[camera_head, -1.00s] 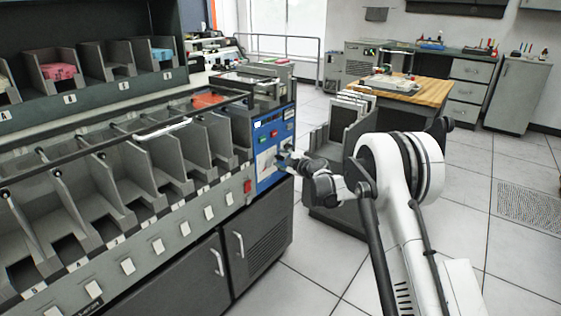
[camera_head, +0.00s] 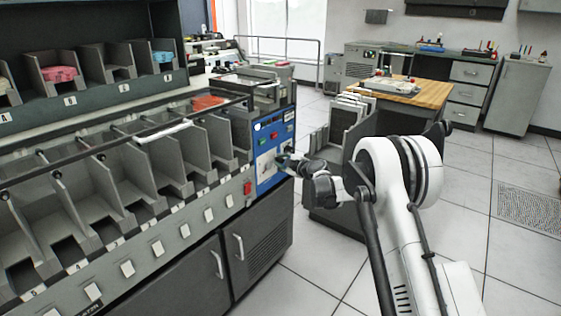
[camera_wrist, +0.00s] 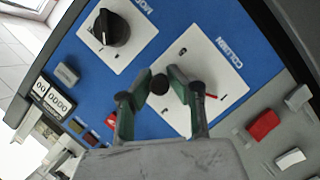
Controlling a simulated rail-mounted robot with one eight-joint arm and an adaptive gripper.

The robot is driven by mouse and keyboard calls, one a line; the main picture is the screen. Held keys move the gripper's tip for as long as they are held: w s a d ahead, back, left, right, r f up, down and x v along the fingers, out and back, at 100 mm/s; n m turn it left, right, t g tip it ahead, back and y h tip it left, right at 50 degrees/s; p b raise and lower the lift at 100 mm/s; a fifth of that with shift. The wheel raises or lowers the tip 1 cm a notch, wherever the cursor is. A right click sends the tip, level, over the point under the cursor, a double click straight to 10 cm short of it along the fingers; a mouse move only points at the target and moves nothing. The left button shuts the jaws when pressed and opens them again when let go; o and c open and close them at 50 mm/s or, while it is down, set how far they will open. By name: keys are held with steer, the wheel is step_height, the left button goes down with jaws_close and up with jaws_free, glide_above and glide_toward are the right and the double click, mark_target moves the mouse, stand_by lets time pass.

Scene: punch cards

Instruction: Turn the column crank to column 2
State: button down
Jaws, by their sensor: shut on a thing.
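The column crank (camera_wrist: 159,84) shows in the wrist view as a dark round knob between my gripper's fingertips, in front of a white dial plate (camera_wrist: 222,75) marked COLUMN on a blue panel. My gripper (camera_wrist: 160,88) is shut on the crank knob. The fingers hide part of the plate, and I cannot read which column the crank points to. In the head view my gripper (camera_head: 284,158) is at the blue control panel (camera_head: 268,148) at the right end of the card sorter; the crank is too small to make out there.
A black mode knob (camera_wrist: 111,28) on its own white plate sits beside the column dial. A counter (camera_wrist: 53,97), a red button (camera_wrist: 264,125) and white buttons are near. Sorter pockets (camera_head: 120,190) line the left. A wooden-topped table (camera_head: 410,90) stands behind my arm. Floor is clear at right.

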mark_target(273, 169)
steer(key=m, duration=0.1)
steer(key=f+m+g, duration=0.2)
steer(key=shift+w+d+m+y, duration=0.2)
steer(key=shift+w+m+y, duration=0.1)
steer(key=shift+m, duration=0.1)
steer(key=shift+s+f+m+g, duration=0.15)
steer(key=shift+f+m+g, duration=0.6)
steer(key=shift+m, duration=0.35)
steer(key=shift+s+a+f+m+g+y, duration=0.15)
steer(key=shift+f+m+g+y, duration=0.2)
steer(key=shift+m+g+y, duration=0.45)
steer(key=c, duration=1.6)
jaws_free()
steer(key=v, duration=1.2)
steer(key=shift+s+a, duration=0.15)
